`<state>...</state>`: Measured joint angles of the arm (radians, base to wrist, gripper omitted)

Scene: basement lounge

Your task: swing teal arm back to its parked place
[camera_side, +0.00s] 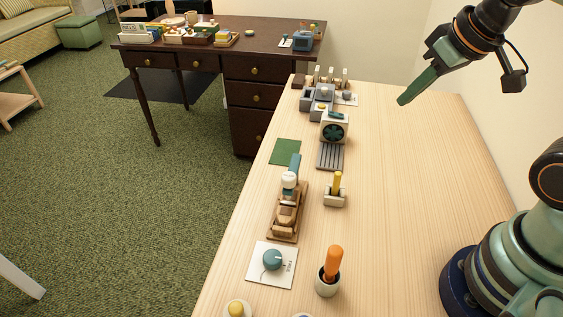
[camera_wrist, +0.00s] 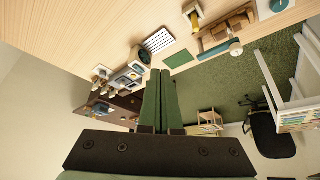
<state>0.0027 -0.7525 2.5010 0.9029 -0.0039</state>
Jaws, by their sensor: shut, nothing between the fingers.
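My gripper (camera_side: 403,101) is raised above the far right part of the light wooden table, its green fingers pressed together and empty. In the wrist view the closed fingers (camera_wrist: 160,74) point away from the camera. A wooden device (camera_side: 284,222) stands on the table's left side, with a teal bar (camera_side: 295,162) and a white knob (camera_side: 289,180) at its far end. The device also shows in the wrist view (camera_wrist: 222,32). My gripper is well apart from it. Whether the teal bar is the named arm, I cannot tell; my own arm is also pale teal.
A green mat (camera_side: 285,151) lies beside a grey slatted plate (camera_side: 330,157) and a fan unit (camera_side: 334,128). A yellow-handled item (camera_side: 336,186), an orange-handled item (camera_side: 332,261) and a teal dial (camera_side: 272,260) stand nearer. The table's right half (camera_side: 420,190) is clear.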

